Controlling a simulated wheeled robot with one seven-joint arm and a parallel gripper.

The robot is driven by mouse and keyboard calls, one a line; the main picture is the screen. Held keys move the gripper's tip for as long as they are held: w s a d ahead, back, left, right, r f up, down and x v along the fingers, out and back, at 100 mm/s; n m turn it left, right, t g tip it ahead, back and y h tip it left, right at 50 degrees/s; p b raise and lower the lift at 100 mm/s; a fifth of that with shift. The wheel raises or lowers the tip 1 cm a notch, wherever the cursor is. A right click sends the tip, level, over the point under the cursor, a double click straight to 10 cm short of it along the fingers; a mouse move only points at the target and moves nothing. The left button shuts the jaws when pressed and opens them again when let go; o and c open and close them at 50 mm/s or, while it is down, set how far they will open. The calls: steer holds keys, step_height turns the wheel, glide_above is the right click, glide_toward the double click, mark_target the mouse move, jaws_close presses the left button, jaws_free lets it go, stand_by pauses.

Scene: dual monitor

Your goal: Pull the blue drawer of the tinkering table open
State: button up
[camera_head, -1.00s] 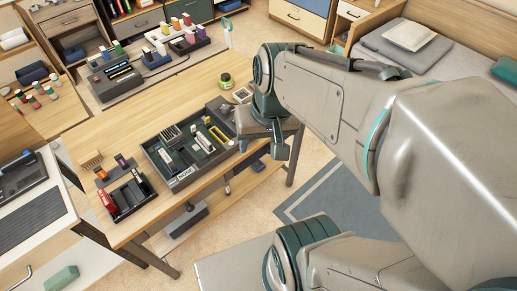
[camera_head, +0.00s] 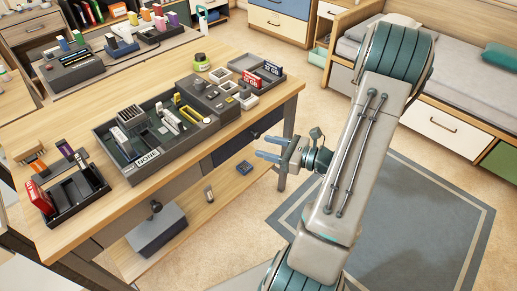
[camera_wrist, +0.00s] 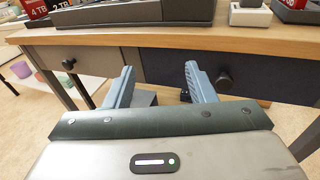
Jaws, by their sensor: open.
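The tinkering table (camera_head: 262,110) has a wooden top and two front drawers. The dark blue drawer (camera_head: 232,146) is on the right and looks shut, its front flush under the tabletop; it also shows in the wrist view (camera_wrist: 280,78). Its round dark knob (camera_wrist: 224,80) lies just right of the right finger. My gripper (camera_head: 268,148) is open and empty in front of the blue drawer. Contact with the drawer front is not visible.
A grey drawer (camera_wrist: 100,63) with its own knob (camera_wrist: 68,64) is on the left. Organiser trays (camera_head: 185,140) cover much of the tabletop. A lower shelf (camera_head: 222,190) holds a grey box (camera_head: 155,235). The floor beside the rug (camera_head: 420,200) is clear.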

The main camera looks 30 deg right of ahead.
mark_target(259, 135)
steer(key=d+f+m+t+h+b, duration=0.35)
steer(key=d+f+m+h, duration=0.2)
steer(key=d+f, duration=0.25)
steer(key=shift+m+t+y, duration=0.25)
steer(key=shift+m+y, duration=0.1)
steer(key=shift+m, duration=0.1)
steer(key=x, duration=1.3)
steer(key=shift+w+a+f+b, duration=0.1)
steer(key=shift+w+a+b, duration=0.1)
steer(key=shift+a+b, duration=0.1)
jaws_close()
